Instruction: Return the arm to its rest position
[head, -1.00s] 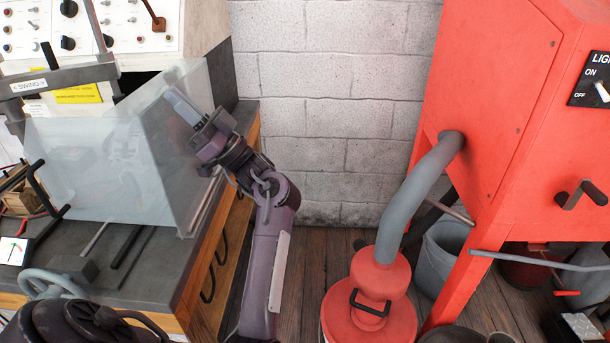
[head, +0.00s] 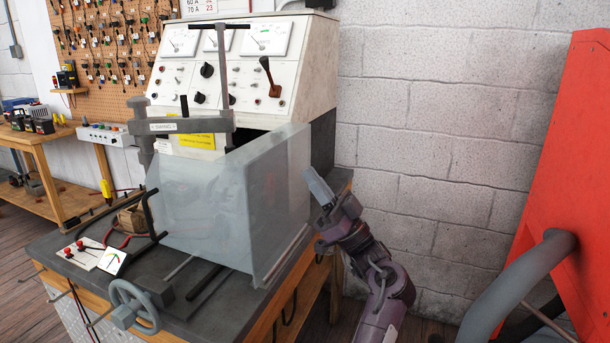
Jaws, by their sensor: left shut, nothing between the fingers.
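I cannot tell whether the fingers touch the guard.
The test bench (head: 60,245) carries a meter panel (head: 240,90), a clamp arm (head: 180,125) and a handwheel (head: 135,305). A red cabinet (head: 580,170) with a grey hose (head: 520,280) stands at right. A block wall (head: 430,130) is behind.

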